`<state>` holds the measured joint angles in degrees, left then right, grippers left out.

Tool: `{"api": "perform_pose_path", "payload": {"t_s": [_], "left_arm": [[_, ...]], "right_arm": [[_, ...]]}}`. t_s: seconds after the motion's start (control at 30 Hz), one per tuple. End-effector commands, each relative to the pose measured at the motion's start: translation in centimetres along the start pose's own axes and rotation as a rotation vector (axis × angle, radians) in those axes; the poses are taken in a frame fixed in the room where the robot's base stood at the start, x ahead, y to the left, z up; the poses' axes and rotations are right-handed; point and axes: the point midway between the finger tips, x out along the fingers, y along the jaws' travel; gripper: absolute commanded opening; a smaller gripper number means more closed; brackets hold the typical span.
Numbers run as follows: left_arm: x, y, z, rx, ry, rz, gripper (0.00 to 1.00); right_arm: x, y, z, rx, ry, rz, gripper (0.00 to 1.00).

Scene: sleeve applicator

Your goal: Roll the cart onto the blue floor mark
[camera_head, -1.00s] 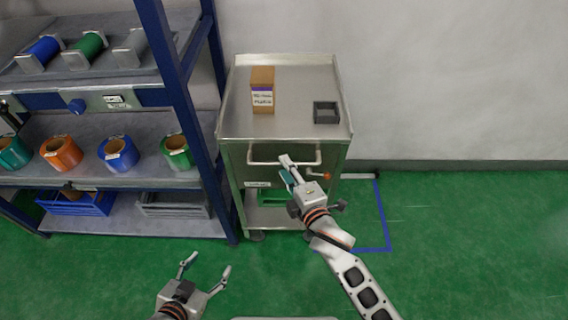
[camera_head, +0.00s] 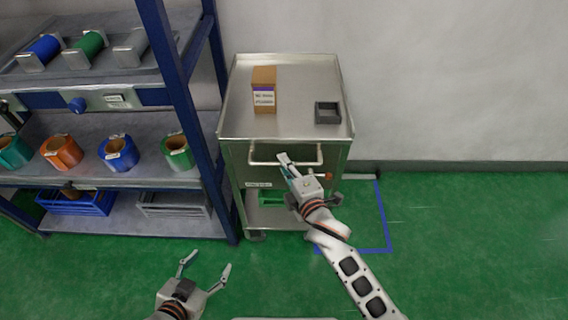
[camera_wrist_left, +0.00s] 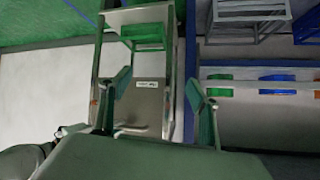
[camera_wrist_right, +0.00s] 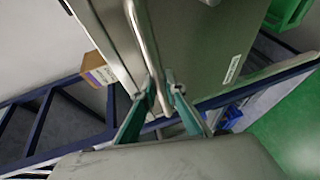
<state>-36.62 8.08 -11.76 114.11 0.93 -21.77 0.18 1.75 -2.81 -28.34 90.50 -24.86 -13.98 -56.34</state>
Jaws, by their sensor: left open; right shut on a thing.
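The steel cart (camera_head: 286,108) stands against the wall, right beside the blue shelf rack. It carries a brown box (camera_head: 264,88) and a small dark tray (camera_head: 327,113) on top. My right gripper (camera_head: 284,163) is shut on the cart's front handle (camera_head: 262,163); the handle bar (camera_wrist_right: 148,45) runs between its fingers in the right wrist view. The blue floor mark (camera_head: 384,214) shows as tape lines right of the cart; its left part is hidden by the cart and my right arm. My left gripper (camera_head: 207,262) is open and empty above the floor, left of the cart.
The blue shelf rack (camera_head: 180,88) stands close on the cart's left, holding several tape rolls and spools. A green bin (camera_head: 271,198) sits on the cart's lower shelf. The green floor to the right is clear; the wall (camera_head: 450,80) is behind.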

Motion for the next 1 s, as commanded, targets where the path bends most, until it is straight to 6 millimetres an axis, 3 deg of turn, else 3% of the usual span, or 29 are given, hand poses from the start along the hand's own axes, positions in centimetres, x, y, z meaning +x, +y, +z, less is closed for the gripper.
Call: {"api": "perform_pose_path", "payload": {"t_s": [0.27, 1.0], "left_arm": [[-0.8, -0.1, -1.8, -0.014, 0.013, 0.003, 0.61], [-2.8, -0.5, -5.1, -0.013, 0.023, 0.003, 0.61]], "right_arm": [[-1.8, 0.3, 4.4, -0.01, -0.009, -0.003, 0.0], [-9.6, 0.1, 23.3, -0.009, -0.009, -0.003, 0.0]]}}
